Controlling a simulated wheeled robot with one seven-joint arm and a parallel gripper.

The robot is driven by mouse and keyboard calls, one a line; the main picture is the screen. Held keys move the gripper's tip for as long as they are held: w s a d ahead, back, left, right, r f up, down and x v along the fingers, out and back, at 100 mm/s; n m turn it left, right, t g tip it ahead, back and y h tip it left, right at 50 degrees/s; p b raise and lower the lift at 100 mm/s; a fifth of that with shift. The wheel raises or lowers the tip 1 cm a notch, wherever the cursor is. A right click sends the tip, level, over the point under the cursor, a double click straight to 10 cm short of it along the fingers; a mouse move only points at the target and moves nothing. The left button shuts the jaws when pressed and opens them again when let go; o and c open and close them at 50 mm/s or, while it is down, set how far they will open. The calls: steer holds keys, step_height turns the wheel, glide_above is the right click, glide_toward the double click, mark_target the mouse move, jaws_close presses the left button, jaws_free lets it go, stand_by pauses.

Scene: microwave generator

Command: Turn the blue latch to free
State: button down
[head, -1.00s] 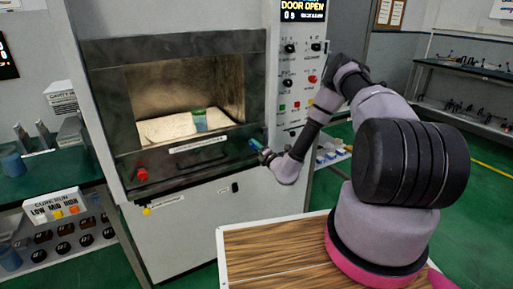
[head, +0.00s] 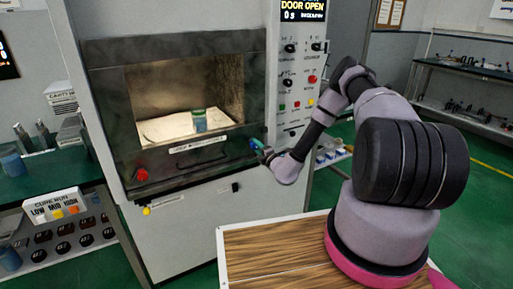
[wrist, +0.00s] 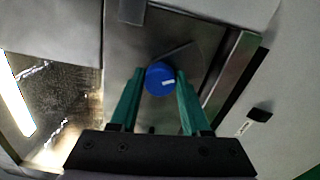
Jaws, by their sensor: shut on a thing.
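The blue latch (wrist: 159,77) is a round blue knob with a small white mark, on the metal front of the microwave generator. In the wrist view it sits between the two green fingers of my gripper (wrist: 158,98), which are shut on its sides. In the head view the latch (head: 254,144) shows as a small blue spot at the right end of the door opening, with my gripper (head: 262,150) at it. A thin dark line on the panel runs beside the knob in the wrist view.
The cavity of the generator (head: 150,95) is open and lit, with a green and grey container (head: 199,121) inside. A red knob (head: 142,174) is at the lower left of the front. A control panel (head: 296,75) reads "DOOR OPEN". A wooden-topped surface (head: 270,250) lies below my arm.

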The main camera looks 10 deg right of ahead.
steer(key=shift+c, duration=1.8)
jaws_free()
steer(key=v, duration=1.1)
